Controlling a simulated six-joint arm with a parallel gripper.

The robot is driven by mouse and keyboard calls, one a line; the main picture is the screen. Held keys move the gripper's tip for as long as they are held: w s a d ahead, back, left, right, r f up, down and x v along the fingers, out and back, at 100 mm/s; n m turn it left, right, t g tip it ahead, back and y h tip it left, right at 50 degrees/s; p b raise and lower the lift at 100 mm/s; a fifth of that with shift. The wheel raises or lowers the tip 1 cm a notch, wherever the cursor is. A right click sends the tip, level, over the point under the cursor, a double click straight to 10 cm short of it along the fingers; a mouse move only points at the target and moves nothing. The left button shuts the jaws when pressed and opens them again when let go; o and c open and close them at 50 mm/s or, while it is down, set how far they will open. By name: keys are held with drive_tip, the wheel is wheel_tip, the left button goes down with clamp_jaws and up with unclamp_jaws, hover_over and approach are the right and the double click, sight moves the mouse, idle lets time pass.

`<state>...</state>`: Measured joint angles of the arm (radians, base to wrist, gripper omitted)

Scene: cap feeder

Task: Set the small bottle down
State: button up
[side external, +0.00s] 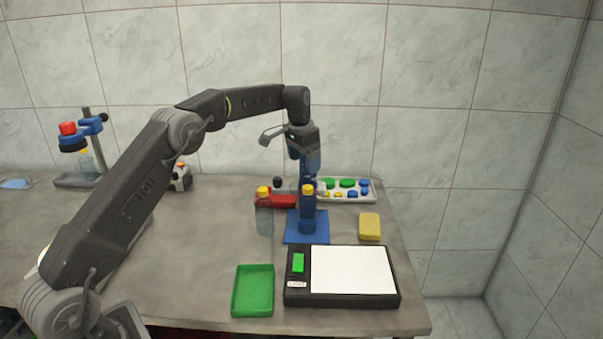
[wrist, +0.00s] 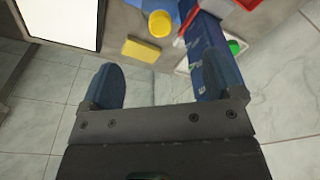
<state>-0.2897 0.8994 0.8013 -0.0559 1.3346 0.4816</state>
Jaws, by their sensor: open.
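A small blue bottle (side external: 307,213) with a yellow cap stands upright on a square blue pad (side external: 292,239). In the wrist view a yellow cap (wrist: 160,23) shows from above, beyond the fingers, with blue around it. A second, paler translucent bottle (side external: 264,220) with a yellow cap stands to the left of the pad. My gripper (side external: 308,170) is above the pad, pointing down; its fingers partly overlap the view behind the blue bottle. In the wrist view my gripper (wrist: 160,85) is open, with nothing between its fingers.
A black scale (side external: 300,283) with a white plate and a green tray (side external: 253,291) are in front. A yellow sponge (side external: 369,226) lies right of the pad. Behind are a red box (side external: 280,201) and a white tray (side external: 352,199) of coloured caps. A stand (side external: 88,130) is far left.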

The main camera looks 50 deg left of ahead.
drive_tip(key=shift+r, duration=0.3)
drive_tip(key=s+d+r+n+t, duration=0.1)
drive_tip(key=s+d+r, duration=0.55)
drive_tip(key=s, duration=0.25)
drive_tip(key=s+d+r+t, duration=0.1)
drive_tip(key=s+d+r, duration=0.4)
drive_tip(key=s+r, duration=0.3)
drive_tip(key=s+d+f+t, duration=0.1)
drive_tip(key=s+d+f, duration=0.1)
drive_tip(key=s, duration=0.9)
drive_tip(key=s+d+f+n+t, duration=0.1)
drive_tip(key=s+d+f, duration=0.2)
drive_tip(key=s, duration=0.8)
wheel_tip(320, 180, down, 2)
drive_tip(key=shift+s+f, duration=0.2)
drive_tip(key=shift+s, duration=0.1)
